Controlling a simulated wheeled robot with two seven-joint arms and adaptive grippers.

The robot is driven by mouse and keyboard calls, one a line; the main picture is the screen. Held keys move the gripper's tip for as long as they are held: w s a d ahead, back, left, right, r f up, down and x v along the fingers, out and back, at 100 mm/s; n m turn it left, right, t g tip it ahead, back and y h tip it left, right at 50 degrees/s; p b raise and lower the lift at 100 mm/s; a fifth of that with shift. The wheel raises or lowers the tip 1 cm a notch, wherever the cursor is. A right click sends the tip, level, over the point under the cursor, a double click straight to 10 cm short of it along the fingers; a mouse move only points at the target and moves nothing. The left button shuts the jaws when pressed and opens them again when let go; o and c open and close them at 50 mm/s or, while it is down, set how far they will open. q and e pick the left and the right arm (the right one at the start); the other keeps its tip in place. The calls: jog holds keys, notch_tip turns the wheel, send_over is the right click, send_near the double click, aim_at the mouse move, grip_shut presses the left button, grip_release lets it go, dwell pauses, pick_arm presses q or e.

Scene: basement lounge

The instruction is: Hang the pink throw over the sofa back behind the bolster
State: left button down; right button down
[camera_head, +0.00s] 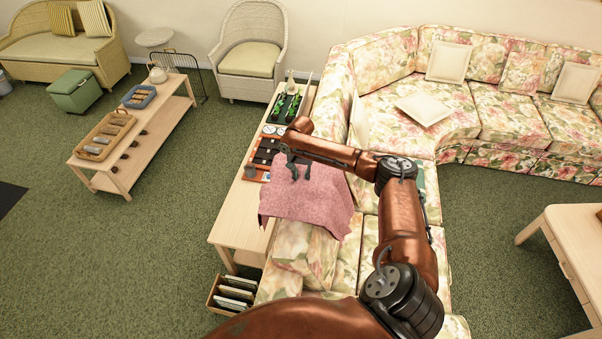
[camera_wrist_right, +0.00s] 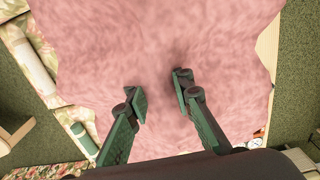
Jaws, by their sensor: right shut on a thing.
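The pink throw (camera_head: 312,207) hangs spread out below my right gripper (camera_head: 298,172), over the near-left arm of the floral sofa (camera_head: 300,247). It overlaps the sofa back and the edge of the wooden console behind it. In the right wrist view the throw (camera_wrist_right: 160,45) fills most of the picture. The right gripper (camera_wrist_right: 158,92) is shut on it, with the fingertips some way apart and cloth between them. The throw hides the sofa back beneath, so I cannot tell whether it touches. A pale roll (camera_wrist_right: 35,65), possibly the bolster, lies beside it. My left gripper is out of view.
The long console (camera_head: 235,218) behind the sofa carries trays with tools and green items (camera_head: 287,106). A crate of flat items (camera_head: 232,294) stands on the floor near its front end. A wooden table (camera_head: 563,240) is at the right. Green carpet (camera_head: 500,260) lies open between.

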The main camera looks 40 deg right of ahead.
notch_tip(320, 180, down, 12)
jog(key=b, duration=0.3)
jog(key=shift+r, duration=0.2)
dwell(0.3)
jog(key=c, duration=1.6)
grip_release()
notch_tip(320, 180, up, 12)
